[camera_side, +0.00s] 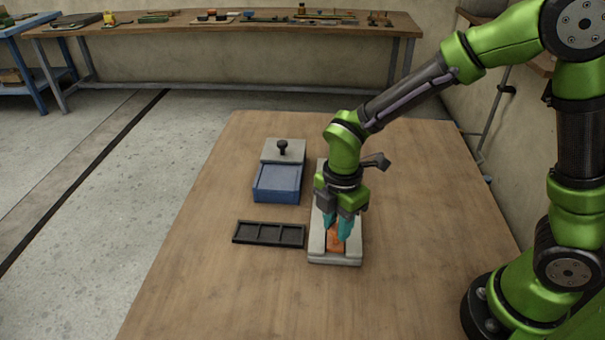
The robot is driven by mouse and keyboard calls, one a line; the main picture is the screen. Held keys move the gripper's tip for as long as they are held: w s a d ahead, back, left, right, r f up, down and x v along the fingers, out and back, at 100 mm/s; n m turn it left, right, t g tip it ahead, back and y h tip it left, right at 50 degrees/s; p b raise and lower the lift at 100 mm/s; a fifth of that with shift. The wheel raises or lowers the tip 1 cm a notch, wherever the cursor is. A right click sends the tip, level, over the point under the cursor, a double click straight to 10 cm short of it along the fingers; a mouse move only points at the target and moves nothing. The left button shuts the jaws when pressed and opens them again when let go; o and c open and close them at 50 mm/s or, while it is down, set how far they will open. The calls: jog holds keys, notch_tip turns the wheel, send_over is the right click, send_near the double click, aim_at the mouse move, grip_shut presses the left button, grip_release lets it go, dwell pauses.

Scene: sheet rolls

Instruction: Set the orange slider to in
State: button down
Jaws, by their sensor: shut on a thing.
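The orange slider (335,243) sits in the channel of a light grey rail base (336,260), close to the base's near end. My gripper (337,236) points down over it with its teal fingers shut on the slider. The fingers and wrist hide the slider's upper part and much of the rail's middle.
A blue box (277,184) with a grey top part and a black knob (282,146) stands left of the rail, towards the back. A black compartment tray (268,234) lies left of the rail's near end. The wooden table (230,300) is clear in front and at the left.

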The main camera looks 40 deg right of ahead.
jog(key=shift+w+d, duration=1.4)
jog(key=c, duration=0.8)
grip_release()
notch_tip(320, 180, up, 17)
